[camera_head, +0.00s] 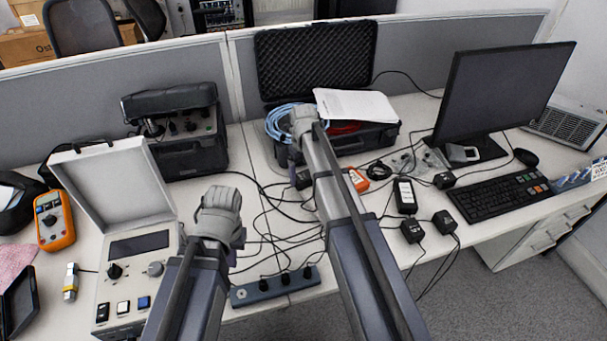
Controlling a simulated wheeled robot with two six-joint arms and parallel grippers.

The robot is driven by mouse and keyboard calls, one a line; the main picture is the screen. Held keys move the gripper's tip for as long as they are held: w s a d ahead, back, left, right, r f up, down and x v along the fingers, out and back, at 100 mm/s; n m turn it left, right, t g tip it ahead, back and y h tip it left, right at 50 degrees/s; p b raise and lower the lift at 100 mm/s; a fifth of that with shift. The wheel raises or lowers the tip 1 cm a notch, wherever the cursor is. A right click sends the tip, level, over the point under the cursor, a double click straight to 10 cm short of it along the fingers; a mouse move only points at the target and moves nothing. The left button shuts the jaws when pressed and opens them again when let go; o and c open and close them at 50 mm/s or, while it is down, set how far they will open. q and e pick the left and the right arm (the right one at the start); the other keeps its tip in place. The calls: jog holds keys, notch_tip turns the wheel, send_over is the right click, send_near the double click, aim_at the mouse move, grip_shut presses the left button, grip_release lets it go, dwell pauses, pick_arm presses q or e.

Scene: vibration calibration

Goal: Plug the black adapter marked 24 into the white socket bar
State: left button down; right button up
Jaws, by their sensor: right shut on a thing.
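The socket bar (275,292) lies at the front edge of the desk and looks blue-grey here. Several black plugs sit in it, and a round outlet at its left end is free. My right gripper (297,157) is over the middle of the desk, in front of the open black case, its fingers largely hidden by my arm. A black adapter (302,179) shows right below it and appears to be held. My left gripper (232,248) is above and left of the bar; its fingertips are hidden. No 24 marking is readable.
Several black adapters (405,196) with cables lie right of my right arm. A monitor (505,95) and keyboard (495,197) stand at the right. A white control box (125,245) with raised lid and an orange meter (54,220) stand at the left. Loose cables cross the middle.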

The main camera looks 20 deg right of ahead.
pick_arm(q)
jog(key=shift+f, duration=0.1)
pick_arm(e)
jog(key=shift+f, duration=0.1)
dwell(0.3)
jog(key=o, duration=1.2)
jog(key=shift+c, duration=0.2)
pick_arm(q)
jog(key=shift+r+p, duration=2.45)
jog(key=shift+r, duration=0.1)
pick_arm(e)
jog(key=shift+r, duration=2.55)
pick_arm(q)
jog(key=shift+r, duration=0.1)
pick_arm(e)
jog(key=shift+r, duration=0.1)
pick_arm(q)
notch_tip(320, 180, up, 8)
jog(key=p, duration=0.7)
jog(key=shift+f+p, duration=0.2)
jog(key=shift+p, duration=0.2)
pick_arm(e)
notch_tip(320, 180, up, 8)
jog(key=shift+f, duration=0.2)
